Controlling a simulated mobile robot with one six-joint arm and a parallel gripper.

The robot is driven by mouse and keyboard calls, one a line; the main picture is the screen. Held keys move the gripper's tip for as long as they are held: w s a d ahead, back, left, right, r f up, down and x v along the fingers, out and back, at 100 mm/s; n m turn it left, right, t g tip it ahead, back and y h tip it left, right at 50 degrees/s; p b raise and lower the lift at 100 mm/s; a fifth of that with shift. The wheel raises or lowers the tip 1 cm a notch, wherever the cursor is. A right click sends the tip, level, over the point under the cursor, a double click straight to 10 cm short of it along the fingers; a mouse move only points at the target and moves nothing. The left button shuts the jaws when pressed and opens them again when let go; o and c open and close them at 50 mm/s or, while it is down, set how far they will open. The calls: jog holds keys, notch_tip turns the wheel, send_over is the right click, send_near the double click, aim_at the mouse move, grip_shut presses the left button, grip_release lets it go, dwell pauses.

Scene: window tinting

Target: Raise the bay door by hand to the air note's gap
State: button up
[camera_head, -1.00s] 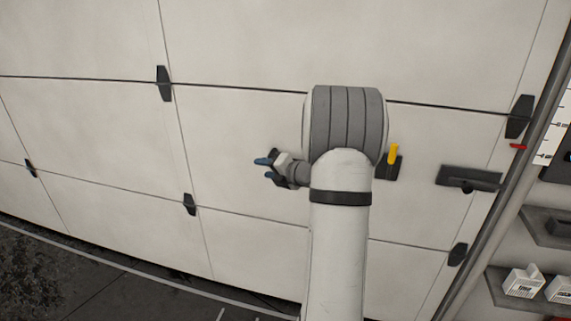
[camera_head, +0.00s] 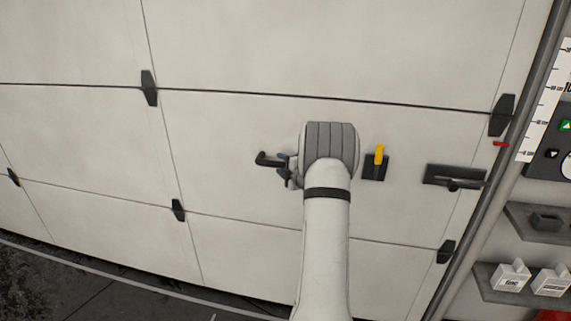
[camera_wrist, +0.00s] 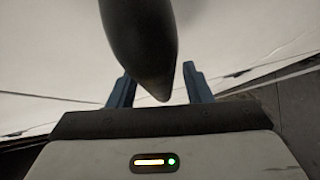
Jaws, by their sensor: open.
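The white panelled bay door (camera_head: 240,130) fills most of the head view. A black handle (camera_head: 268,158) stands out from its middle panel. My gripper (camera_head: 282,166) is at the right part of this handle, partly hidden behind my arm. In the wrist view, my gripper (camera_wrist: 159,78) has its two blue fingers apart. The dark rounded handle (camera_wrist: 145,45) reaches down between them, and I cannot tell whether either finger touches it. A red pointer (camera_head: 500,144) sits by a white scale (camera_head: 540,100) at the door's right edge. No readable air note shows.
A yellow lever on a black plate (camera_head: 379,157) is right of my arm. A dark latch (camera_head: 455,178) is farther right. A grey rail, a control panel with a green button (camera_head: 565,126) and a shelf with white boxes (camera_head: 511,276) line the right side. Dark floor shows lower left.

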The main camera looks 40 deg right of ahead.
jog(key=shift+c, duration=0.4)
grip_shut()
